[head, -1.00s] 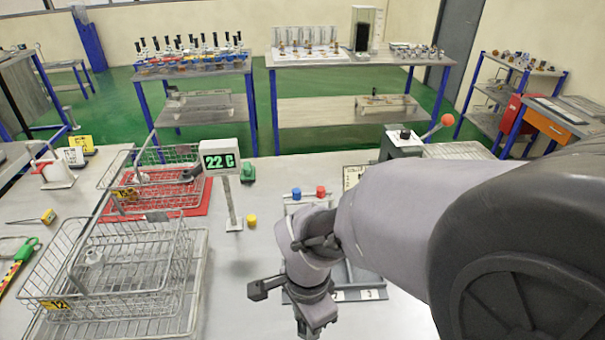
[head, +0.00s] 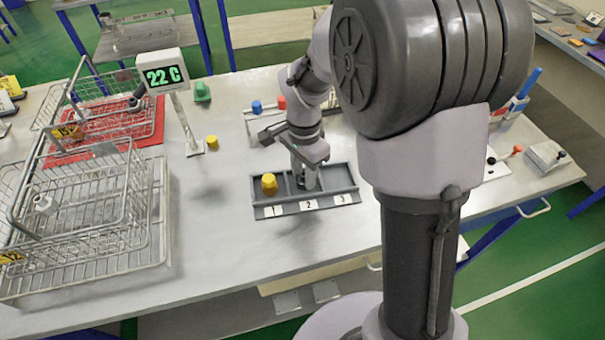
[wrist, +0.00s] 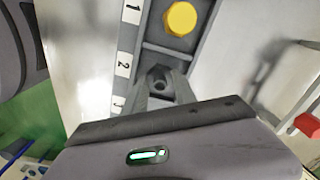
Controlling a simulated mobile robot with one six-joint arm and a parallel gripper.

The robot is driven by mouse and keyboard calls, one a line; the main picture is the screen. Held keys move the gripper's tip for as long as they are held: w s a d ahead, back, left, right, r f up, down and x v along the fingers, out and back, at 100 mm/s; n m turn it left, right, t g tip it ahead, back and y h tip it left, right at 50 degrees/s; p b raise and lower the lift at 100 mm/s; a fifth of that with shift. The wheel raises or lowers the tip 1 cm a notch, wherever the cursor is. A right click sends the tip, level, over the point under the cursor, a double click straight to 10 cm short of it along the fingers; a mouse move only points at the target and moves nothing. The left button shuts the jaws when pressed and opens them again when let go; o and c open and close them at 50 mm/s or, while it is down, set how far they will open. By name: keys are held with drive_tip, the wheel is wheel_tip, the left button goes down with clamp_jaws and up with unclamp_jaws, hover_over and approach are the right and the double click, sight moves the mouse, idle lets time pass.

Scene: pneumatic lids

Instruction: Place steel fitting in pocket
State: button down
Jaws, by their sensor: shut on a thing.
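My gripper (head: 305,183) reaches down over the middle pocket, number 2, of a dark grey tray (head: 341,178). In the wrist view my gripper (wrist: 163,88) is shut on a grey steel fitting (wrist: 160,76) with a dark round hole. The fitting is at pocket 2; I cannot tell whether it rests on the pocket floor. A yellow fitting (head: 269,185) stands in pocket 1, and it also shows in the wrist view (wrist: 180,18). Pocket 3 looks empty in the head view.
A small stand with blue and red caps (head: 281,102) is behind the tray. A 22 C display (head: 162,75) on a post and a yellow piece (head: 212,142) are to the left. Wire baskets (head: 100,230) fill the far left. The tabletop before the tray is clear.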

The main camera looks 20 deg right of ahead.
drive_tip(key=shift+r, duration=0.15)
drive_tip(key=c, duration=1.3)
unclamp_jaws()
drive_tip(key=shift+f, duration=0.2)
